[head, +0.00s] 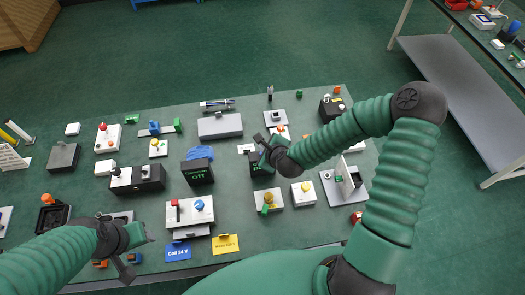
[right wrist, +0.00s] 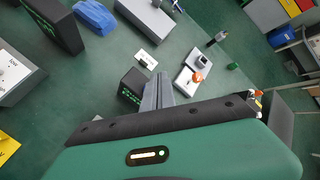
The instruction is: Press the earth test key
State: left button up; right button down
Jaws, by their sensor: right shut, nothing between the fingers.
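I cannot tell by label which device carries the earth test key; the lettering is too small. My right gripper (head: 264,145) is shut and empty, over the middle right of the bench beside a small black box with green lettering (right wrist: 133,85). Its fingers show in the right wrist view (right wrist: 160,85). My left gripper (head: 138,252) is open and empty at the bench's front left.
The green bench (head: 235,130) is crowded with small devices. A display box (head: 197,171), a red-and-blue button box (head: 189,212), a blue card (head: 178,251) and a yellow card (head: 225,244) stand left of my right arm. A grey shelf (head: 455,85) is at the right.

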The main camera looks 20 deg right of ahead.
notch_tip(320, 180, up, 4)
jog(key=p, duration=0.3)
jog(key=shift+r, duration=0.2)
jog(key=shift+f, duration=0.1)
